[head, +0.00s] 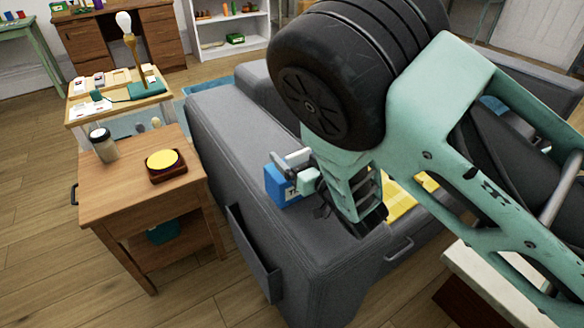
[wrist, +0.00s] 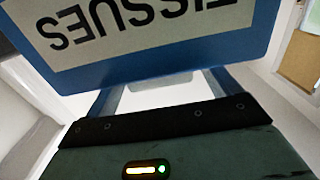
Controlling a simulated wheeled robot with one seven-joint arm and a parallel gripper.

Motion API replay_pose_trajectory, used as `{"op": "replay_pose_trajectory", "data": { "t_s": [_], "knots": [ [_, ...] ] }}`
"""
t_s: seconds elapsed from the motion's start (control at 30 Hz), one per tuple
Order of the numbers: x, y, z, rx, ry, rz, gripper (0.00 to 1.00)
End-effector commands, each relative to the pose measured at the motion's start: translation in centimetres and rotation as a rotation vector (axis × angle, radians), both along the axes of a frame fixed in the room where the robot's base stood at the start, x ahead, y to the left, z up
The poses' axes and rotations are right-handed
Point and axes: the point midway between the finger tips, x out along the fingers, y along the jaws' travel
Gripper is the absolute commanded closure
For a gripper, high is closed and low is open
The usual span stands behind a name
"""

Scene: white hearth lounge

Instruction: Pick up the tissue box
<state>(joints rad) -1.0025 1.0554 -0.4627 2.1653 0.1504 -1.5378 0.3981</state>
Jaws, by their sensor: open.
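The tissue box (head: 283,187) is blue with a pale label. In the head view it sits at the grey sofa, partly hidden behind my gripper. In the wrist view the tissue box (wrist: 268,30) fills the top of the picture, very close, with "TISSUES" upside down on its label. My gripper (head: 296,168) is open at the box's upper side in the head view. In the wrist view the fingers of my gripper (wrist: 163,88) run up and pass out of sight behind the box. I cannot tell whether they touch it.
The grey sofa (head: 245,150) carries a yellow checked cloth (head: 405,200) beside my gripper. A wooden side table (head: 120,195) on the left holds a jar (head: 103,146) and a yellow-topped round item (head: 164,160). Behind it stands a cluttered small table (head: 112,105). Floor at lower left is clear.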

Motion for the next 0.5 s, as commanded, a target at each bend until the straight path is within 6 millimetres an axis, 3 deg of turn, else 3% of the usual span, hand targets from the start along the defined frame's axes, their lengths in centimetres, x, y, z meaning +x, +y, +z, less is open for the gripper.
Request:
{"op": "replay_pose_trajectory", "data": {
  "t_s": [0.2, 0.4, 0.43, 0.5],
  "knots": [
    [-0.01, 0.00, -0.02, 0.000, 0.000, 0.000, 0.14],
    [0.00, 0.00, -0.02, 0.000, 0.000, 0.000, 0.69],
    [0.00, 0.00, -0.02, 0.000, 0.000, 0.000, 0.75],
    [0.01, 0.01, 0.01, 0.001, -0.001, 0.000, 0.75]
  ]
}}
